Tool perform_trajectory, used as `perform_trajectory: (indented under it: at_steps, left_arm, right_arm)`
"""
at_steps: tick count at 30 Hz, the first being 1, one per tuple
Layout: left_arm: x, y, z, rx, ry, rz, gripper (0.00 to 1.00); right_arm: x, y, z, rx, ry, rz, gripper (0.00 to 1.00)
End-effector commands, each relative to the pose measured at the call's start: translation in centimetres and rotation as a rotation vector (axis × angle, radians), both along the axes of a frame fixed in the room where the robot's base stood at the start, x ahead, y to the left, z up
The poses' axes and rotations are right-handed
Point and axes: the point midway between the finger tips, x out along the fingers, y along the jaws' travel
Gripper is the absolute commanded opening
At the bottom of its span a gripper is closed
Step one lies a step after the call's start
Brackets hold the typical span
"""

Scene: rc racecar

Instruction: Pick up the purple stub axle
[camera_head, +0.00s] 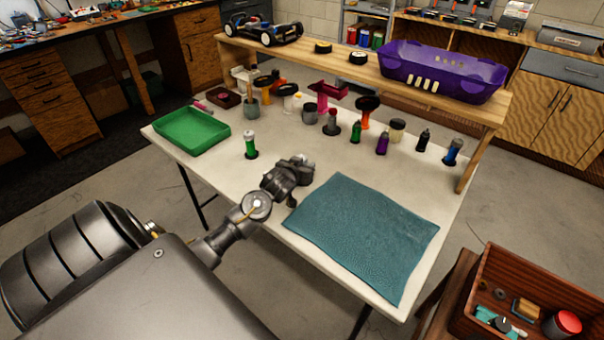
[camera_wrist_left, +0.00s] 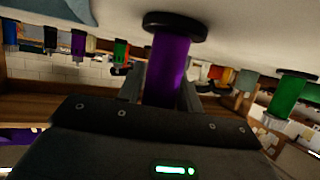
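The purple stub axle (camera_wrist_left: 168,72) is a purple cylinder with a black disc at its end. In the left wrist view, which is upside down, it stands between the two dark fingers of my left gripper (camera_wrist_left: 168,88). The fingers lie against both its sides with no clear gap. In the head view my left gripper (camera_head: 300,167) is over the table behind the teal mat, and it hides this axle. I cannot tell whether the disc touches the table. Another purple piece (camera_head: 382,145) stands in the back row. My right gripper is in neither view.
A green stub axle (camera_head: 250,147) stands left of the gripper. A green tray (camera_head: 192,131) is at the table's left. A teal mat (camera_head: 365,238) lies in front. Several small parts stand before a wooden shelf (camera_head: 340,68) carrying a purple car body (camera_head: 440,75).

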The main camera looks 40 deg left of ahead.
Motion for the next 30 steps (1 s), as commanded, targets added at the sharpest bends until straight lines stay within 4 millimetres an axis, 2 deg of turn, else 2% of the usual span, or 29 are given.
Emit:
perform_trajectory:
  at_steps: [1, 7, 17, 20, 24, 30]
  left_arm:
    - [0.0, 0.0, 0.0, 0.000, 0.000, 0.000, 0.29]
    - [0.0, 0.0, 0.0, 0.000, 0.000, 0.000, 0.04]
    - [0.0, 0.0, 0.4, 0.000, -0.002, -0.001, 0.03]
    - [0.1, 0.0, 1.2, 0.000, -0.003, -0.001, 0.03]
    - [0.1, 0.0, 3.4, -0.001, -0.005, 0.000, 0.03]
    - [-3.2, 1.9, 7.8, 0.005, -0.002, 0.000, 0.03]
  right_arm:
    - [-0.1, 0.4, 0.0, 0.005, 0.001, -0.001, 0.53]
    - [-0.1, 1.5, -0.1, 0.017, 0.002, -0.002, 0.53]
    - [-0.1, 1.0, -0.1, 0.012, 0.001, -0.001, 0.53]
    - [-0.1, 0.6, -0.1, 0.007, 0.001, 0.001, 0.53]
    - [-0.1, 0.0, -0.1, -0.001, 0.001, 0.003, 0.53]
    - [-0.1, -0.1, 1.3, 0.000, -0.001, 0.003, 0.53]
